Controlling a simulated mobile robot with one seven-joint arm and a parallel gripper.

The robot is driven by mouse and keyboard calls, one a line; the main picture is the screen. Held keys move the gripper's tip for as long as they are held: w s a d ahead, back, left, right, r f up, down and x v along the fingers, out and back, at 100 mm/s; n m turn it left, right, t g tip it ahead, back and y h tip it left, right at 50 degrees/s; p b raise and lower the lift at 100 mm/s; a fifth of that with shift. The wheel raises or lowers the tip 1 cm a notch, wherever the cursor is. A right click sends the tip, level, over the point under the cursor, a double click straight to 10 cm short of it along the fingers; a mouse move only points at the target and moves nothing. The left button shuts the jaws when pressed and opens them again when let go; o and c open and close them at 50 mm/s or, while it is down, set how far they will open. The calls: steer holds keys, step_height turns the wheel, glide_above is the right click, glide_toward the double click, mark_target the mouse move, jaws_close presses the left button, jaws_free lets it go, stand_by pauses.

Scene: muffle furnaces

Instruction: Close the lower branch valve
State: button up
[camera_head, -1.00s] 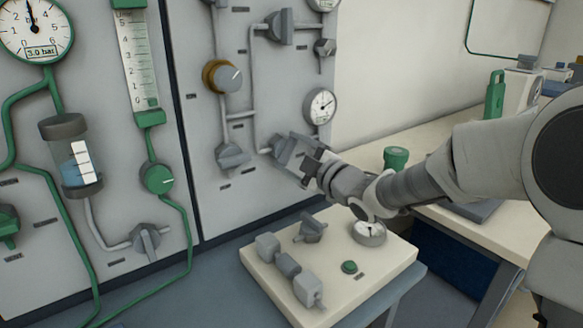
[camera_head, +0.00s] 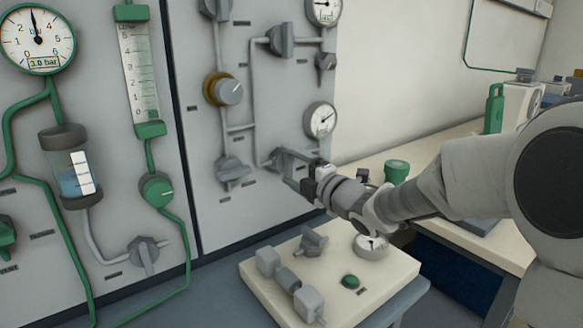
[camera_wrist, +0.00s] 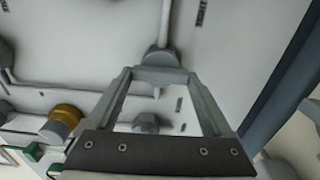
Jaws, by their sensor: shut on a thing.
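The lower branch valve is a grey knob (camera_head: 275,160) on the grey panel, below the small right-hand gauge and at the end of a thin pipe. My gripper (camera_head: 279,158) reaches it from the right and covers much of it. In the wrist view, my gripper's fingertips (camera_wrist: 160,74) come together at the grey knob (camera_wrist: 158,56), which shows just beyond them with a pipe running up from it. The gripper is shut on the knob. The handle's exact angle is mostly hidden by the fingers.
Another grey valve (camera_head: 232,170) sits close to the left, with a brass-collared knob (camera_head: 222,90) above it. A small gauge (camera_head: 320,119) is above my gripper. Below my arm is a cream block (camera_head: 385,280) with fittings. A bench with a green-capped item (camera_head: 397,170) stands at right.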

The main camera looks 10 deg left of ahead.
stand_by(0.3)
steer(key=o, duration=1.1)
steer(key=shift+o, duration=0.2)
steer(key=shift+d, duration=0.1)
steer(key=p+v, duration=0.3)
steer(key=v, duration=1.4)
steer(key=shift+s+d, duration=0.1)
steer(key=shift+d, duration=0.05)
